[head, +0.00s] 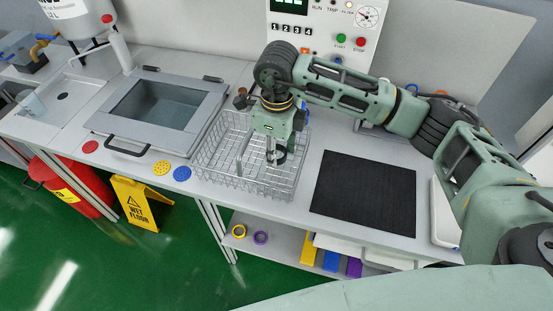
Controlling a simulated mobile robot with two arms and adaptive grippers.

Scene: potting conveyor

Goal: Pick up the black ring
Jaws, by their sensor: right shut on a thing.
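My right gripper (277,158) points down into the wire basket (210,165) on the bench. It is shut on a small dark thing, which appears to be the black ring (281,157). The fingers partly hide the ring, so its full outline does not show. The ring is within the basket's outline in the head view; I cannot tell its height above the basket floor. My left gripper is not in view.
A black mat (363,192) lies right of the basket. Left are a lidded basin (160,104) and red (90,147), yellow (162,168) and blue (182,173) discs. A control panel (327,25) stands behind. Yellow (239,231) and purple (260,238) rings lie on the lower shelf.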

